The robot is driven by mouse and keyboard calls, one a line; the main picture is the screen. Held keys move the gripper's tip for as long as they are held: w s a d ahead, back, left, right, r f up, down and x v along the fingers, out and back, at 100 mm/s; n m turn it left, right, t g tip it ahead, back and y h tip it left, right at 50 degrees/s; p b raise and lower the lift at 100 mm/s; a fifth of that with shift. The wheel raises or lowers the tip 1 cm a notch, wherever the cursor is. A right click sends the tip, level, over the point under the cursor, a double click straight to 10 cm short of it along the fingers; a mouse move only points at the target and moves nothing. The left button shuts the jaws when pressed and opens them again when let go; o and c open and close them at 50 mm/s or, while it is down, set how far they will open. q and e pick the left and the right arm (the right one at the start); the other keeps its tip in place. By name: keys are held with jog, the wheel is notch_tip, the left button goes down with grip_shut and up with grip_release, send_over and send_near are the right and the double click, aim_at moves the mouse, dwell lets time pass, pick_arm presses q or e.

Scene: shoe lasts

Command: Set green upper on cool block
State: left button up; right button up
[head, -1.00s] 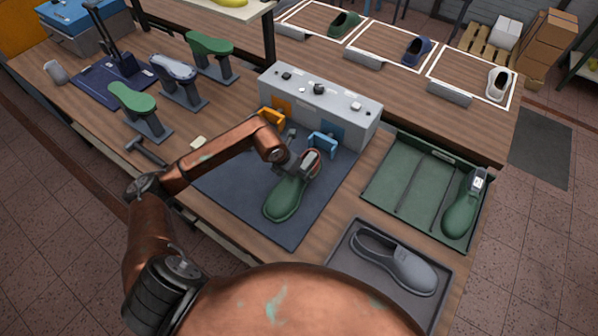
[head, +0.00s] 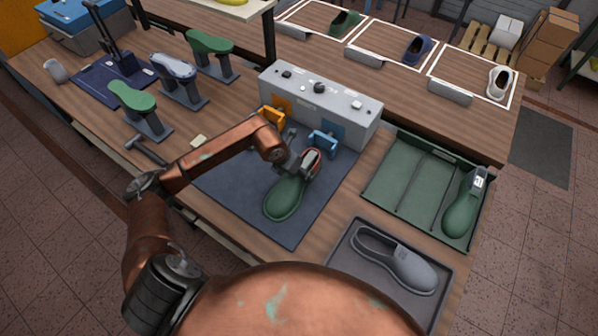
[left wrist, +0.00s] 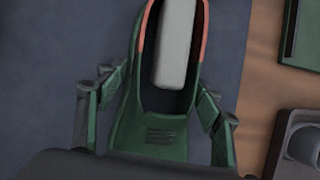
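The green upper (head: 284,202) lies on the dark blue mat, its toe toward the front and its red-lined opening toward the machine. A pale grey strip shows inside the opening. The blue block (head: 323,141) sticks out from the front of the grey machine, just behind the gripper; I take it as the cool block. My right gripper is out of view.
An orange block (head: 272,117) sits left of the blue one on the grey machine (head: 319,97). A hammer (head: 146,151) and several lasts on stands are left.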

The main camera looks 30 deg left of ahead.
pick_arm(q)
jog(key=shift+o, duration=1.4)
jog(key=shift+s+r, duration=0.1)
jog(key=shift+r, duration=0.1)
jog(key=v, duration=1.1)
jog(key=shift+a+r, duration=0.15)
jog(key=shift+r, duration=0.15)
jog(key=shift+s, duration=0.15)
